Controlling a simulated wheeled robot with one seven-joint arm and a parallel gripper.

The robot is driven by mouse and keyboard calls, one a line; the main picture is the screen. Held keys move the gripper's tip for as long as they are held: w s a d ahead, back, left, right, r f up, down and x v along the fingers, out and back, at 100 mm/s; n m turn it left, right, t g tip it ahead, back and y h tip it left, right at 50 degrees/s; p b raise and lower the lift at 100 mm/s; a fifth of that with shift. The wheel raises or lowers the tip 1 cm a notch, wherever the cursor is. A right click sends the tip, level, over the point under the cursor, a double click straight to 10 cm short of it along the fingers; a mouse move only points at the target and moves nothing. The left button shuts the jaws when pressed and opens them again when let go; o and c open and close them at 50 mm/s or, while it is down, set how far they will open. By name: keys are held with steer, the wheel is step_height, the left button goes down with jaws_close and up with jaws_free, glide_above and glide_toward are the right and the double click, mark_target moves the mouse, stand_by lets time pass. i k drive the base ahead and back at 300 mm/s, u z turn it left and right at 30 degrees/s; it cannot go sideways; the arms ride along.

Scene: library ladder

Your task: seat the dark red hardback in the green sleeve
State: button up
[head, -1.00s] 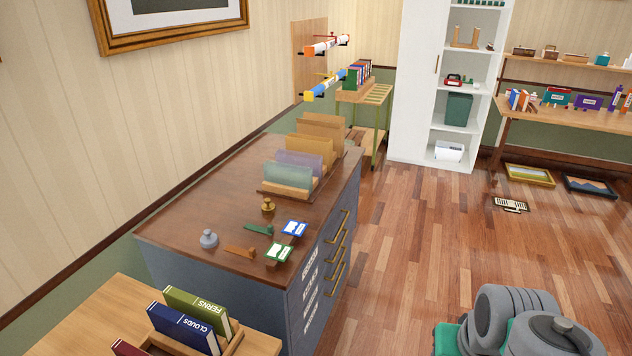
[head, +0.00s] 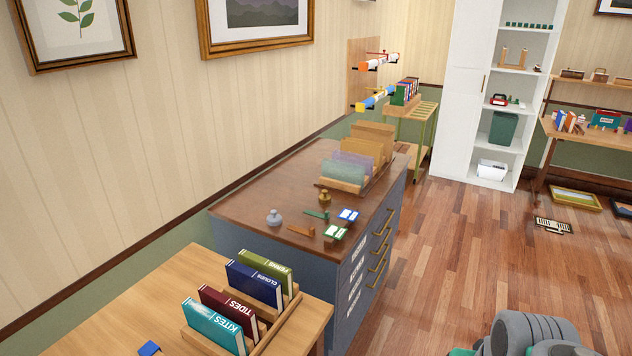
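A dark red hardback marked TIDES (head: 229,312) stands in a wooden rack on the near light wood table. It is between a teal book marked KITES (head: 213,326) and a dark blue book marked CLOUDS (head: 255,284). I cannot make out a green sleeve for certain. A teal-green item with a pale label (head: 605,119) stands on the far right table, too small to tell whether it is a sleeve. My gripper is not in view; only grey rounded parts of my arm show at the bottom right.
An olive book (head: 266,264) stands at the rack's far end. A dark cabinet (head: 256,195) beyond holds upright folders, stamps and small cards. A white shelf unit (head: 463,95) stands at the back. The wood floor (head: 450,245) to the right is mostly clear.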

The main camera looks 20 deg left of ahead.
mark_target(348, 172)
steer(key=u, duration=0.6)
steer(key=i, duration=1)
steer(key=u, duration=1.1)
steer(key=k, duration=0.45)
steer(key=u, duration=0.35)
steer(key=i, duration=0.5)
steer(key=k, duration=0.35)
steer(key=u, duration=0.8)
steer(key=i, duration=0.2)
steer(key=u, duration=0.25)
